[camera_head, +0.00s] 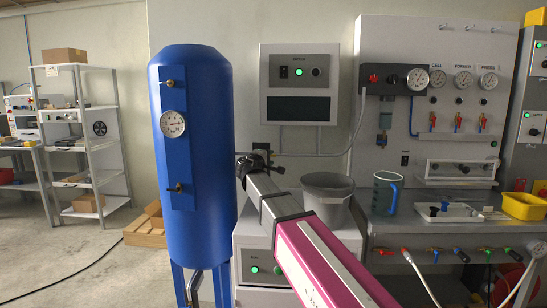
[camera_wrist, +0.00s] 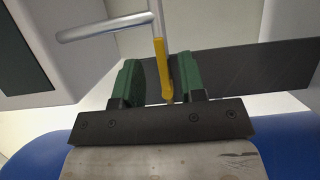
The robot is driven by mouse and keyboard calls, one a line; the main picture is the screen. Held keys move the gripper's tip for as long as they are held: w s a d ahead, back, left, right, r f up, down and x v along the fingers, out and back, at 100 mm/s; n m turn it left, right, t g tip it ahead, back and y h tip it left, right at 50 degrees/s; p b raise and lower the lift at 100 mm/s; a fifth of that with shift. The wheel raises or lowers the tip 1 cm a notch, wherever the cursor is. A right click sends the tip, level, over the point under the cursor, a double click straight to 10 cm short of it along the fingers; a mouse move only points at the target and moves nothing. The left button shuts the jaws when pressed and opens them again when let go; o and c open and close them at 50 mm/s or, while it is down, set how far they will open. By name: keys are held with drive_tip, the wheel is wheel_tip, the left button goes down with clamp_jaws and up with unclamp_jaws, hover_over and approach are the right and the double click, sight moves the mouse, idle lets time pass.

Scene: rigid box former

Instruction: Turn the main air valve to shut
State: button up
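In the wrist view, my gripper (camera_wrist: 162,82) has two green-padded fingers, apart. I cannot tell for sure that this is the main air valve. In the head view, my gripper (camera_head: 254,158) is beside the right side of the blue tank (camera_head: 214,130), and the lever is not clear there. A red knob (camera_head: 373,78) is on the air unit on the wall panel.
A grey control box (camera_head: 300,58) hangs behind my arm. A grey bucket (camera_head: 327,190) and a blue-handled jug (camera_head: 384,190) stand to the right. Several small coloured levers (camera_head: 433,122) line the panel.

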sight(273, 155)
drive_tip(key=shift+x, duration=2.2)
clamp_jaws()
